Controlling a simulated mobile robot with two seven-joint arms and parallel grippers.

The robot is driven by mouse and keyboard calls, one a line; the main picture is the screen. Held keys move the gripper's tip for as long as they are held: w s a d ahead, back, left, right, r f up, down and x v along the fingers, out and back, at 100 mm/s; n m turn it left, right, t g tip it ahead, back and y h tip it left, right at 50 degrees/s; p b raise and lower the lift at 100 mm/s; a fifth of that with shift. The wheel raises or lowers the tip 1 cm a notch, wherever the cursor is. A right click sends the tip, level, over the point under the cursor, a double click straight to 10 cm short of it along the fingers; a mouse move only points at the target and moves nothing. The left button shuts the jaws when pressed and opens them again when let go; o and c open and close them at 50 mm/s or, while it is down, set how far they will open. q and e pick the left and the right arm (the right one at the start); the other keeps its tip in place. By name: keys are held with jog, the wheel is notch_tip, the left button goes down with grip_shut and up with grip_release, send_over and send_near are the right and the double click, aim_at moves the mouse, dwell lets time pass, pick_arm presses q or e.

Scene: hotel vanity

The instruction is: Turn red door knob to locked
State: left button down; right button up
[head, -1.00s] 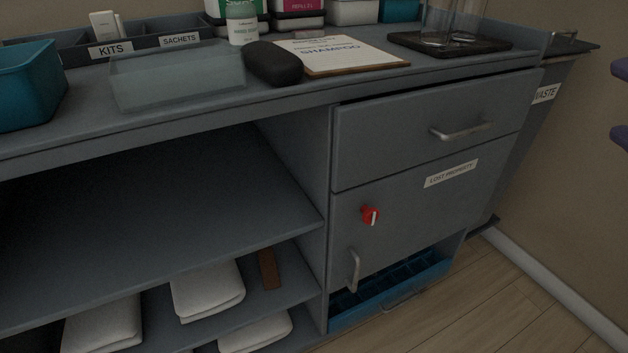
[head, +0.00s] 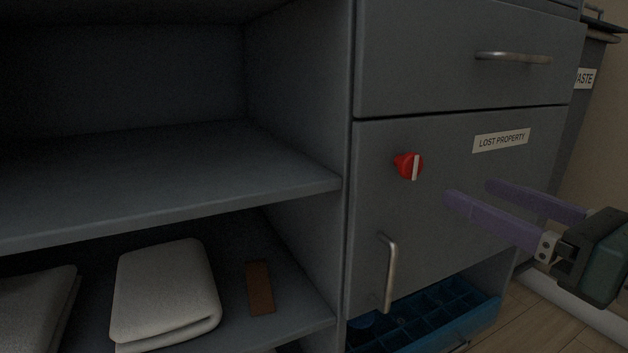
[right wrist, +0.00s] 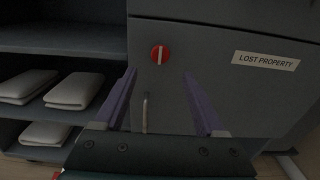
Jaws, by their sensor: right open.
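The red door knob (head: 408,166) sits on the upper left of the grey lost property door (head: 460,215). Its white pointer bar stands about upright. In the right wrist view the knob (right wrist: 160,54) shows ahead, between and beyond the fingers, with its white bar vertical. My right gripper (head: 468,194) comes in from the right in the head view. Its purple fingers are apart and empty, to the right of and a little below the knob, not touching it. It also shows in the right wrist view (right wrist: 158,82). My left gripper is not in view.
A metal door handle (head: 388,272) stands out below the knob. A drawer handle (head: 514,57) is above. Open shelves with folded towels (head: 165,295) and a brown block (head: 260,287) are at left. A blue divided tray (head: 425,320) sits below the door.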

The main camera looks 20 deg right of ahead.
aim_at(415, 164)
jog(key=w, duration=0.2)
jog(key=w+p, duration=0.1)
jog(key=w, duration=0.5)
jog(key=shift+a+r+p, duration=0.2)
jog(key=shift+a+p, duration=0.1)
jog(key=shift+p, duration=0.1)
jog(key=shift+w, duration=0.6)
jog(key=shift+c, duration=0.3)
grip_shut()
